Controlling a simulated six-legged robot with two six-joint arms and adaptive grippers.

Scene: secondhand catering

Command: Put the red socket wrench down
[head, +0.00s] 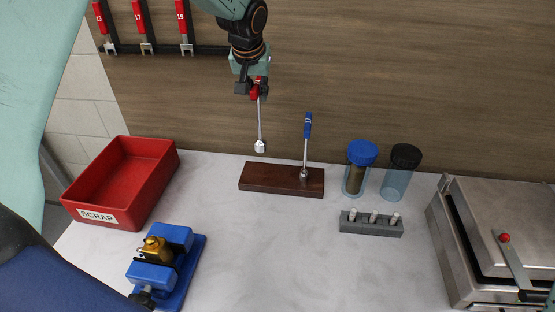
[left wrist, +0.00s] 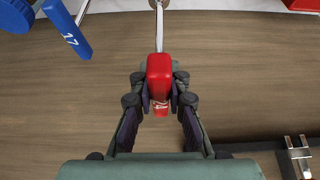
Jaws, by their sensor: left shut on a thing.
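My left gripper (head: 256,91) is shut on the red handle of the socket wrench (head: 260,122). The wrench hangs with its silver shaft and socket pointing down, the socket apart from and above the left part of a dark wooden block (head: 262,181). In the left wrist view the red handle (left wrist: 160,68) sits between the fingers of my left gripper (left wrist: 160,92). A blue-handled wrench (head: 307,128) stands upright in the right part of the block; its handle, marked 17, also shows in the left wrist view (left wrist: 68,28). My right gripper is not in view.
A wall rack (head: 150,50) holds several red-handled tools. A red scrap bin (head: 150,187) and a blue vise (head: 188,262) stand left. Two lidded jars (head: 356,178), (head: 399,181), a grey holder (head: 371,227) and a metal appliance (head: 470,210) stand right. The front middle counter is clear.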

